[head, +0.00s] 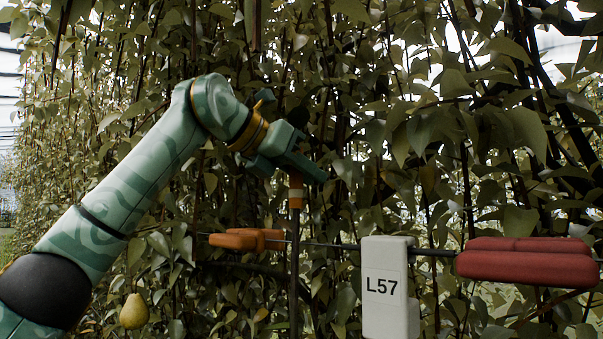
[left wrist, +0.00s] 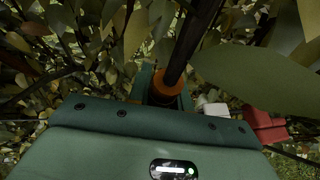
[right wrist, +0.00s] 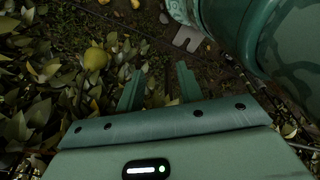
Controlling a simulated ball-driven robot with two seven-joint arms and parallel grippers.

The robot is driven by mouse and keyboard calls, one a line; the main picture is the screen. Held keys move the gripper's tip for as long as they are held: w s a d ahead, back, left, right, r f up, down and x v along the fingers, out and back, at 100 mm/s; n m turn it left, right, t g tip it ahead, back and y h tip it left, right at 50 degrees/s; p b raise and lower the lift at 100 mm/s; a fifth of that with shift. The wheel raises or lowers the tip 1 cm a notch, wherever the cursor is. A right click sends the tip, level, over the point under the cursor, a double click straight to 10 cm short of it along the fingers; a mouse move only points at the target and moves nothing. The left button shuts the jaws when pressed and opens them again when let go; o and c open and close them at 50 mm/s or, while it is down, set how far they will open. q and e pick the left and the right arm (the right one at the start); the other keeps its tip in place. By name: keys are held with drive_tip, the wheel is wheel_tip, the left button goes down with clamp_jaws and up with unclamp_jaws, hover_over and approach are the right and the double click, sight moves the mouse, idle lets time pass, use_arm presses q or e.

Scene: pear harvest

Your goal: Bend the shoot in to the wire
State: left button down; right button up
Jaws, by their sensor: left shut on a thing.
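The shoot (head: 295,262) is a dark upright stem with an orange band (head: 296,192) around it. My left gripper (head: 301,172) is shut on the shoot at the band. The left wrist view shows the dark stem (left wrist: 190,40) rising from the orange band (left wrist: 170,86) between the fingers. The thin wire (head: 335,246) runs across below the gripper, and the shoot crosses it in the picture; I cannot tell if they touch. An orange clip (head: 232,240) sits on the wire left of the shoot. My right gripper (right wrist: 160,75) is open and empty, seen only in its wrist view.
A white tag marked L57 (head: 390,310) hangs at the wire, right of the shoot. Red padded pieces (head: 525,268) are further right. A yellow pear (head: 133,312) hangs at lower left; a pear (right wrist: 95,58) shows in the right wrist view. Dense leaves stand behind.

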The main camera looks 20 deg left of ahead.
use_arm(q)
drive_tip(key=shift+r, duration=0.1)
drive_tip(key=c, duration=1.6)
unclamp_jaws()
drive_tip(key=o, duration=0.3)
drive_tip(key=shift+w, duration=0.1)
drive_tip(key=b+v, duration=0.1)
drive_tip(key=v, duration=1.4)
drive_tip(key=shift+a+r+b, duration=0.2)
drive_tip(key=shift+r+b, duration=0.05)
drive_tip(key=shift+b, duration=0.1)
use_arm(e)
drive_tip(key=shift+s+d+f, duration=0.2)
drive_tip(key=shift+s+f, duration=0.7)
drive_tip(key=shift+s, duration=0.15)
